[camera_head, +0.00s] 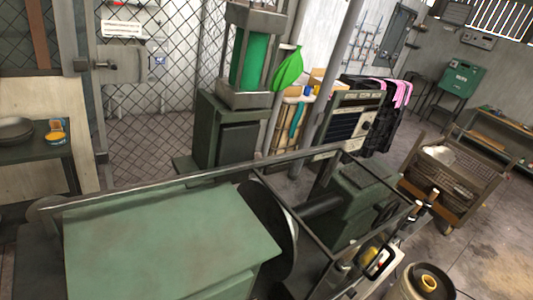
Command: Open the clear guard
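The clear guard (240,168) shows as a dark, thin-barred frame with see-through panels over the green spinning machine. Its long top bar runs from the left to the middle of the view, and its right end frames the machine's far end. It appears to be down over the machine. A large dark round disc (268,222) stands on edge behind the bars, beside the big green housing (165,245). A smaller green block (358,195) with a dark shaft sits to its right. I cannot make out a handle on the guard.
A wooden cart (450,180) stands to the right, with open floor (490,255) near it. A dark round container (428,282) is at the lower right. A shelf (35,150) with bowls is at the left. A green press (250,60) and mesh fence stand behind.

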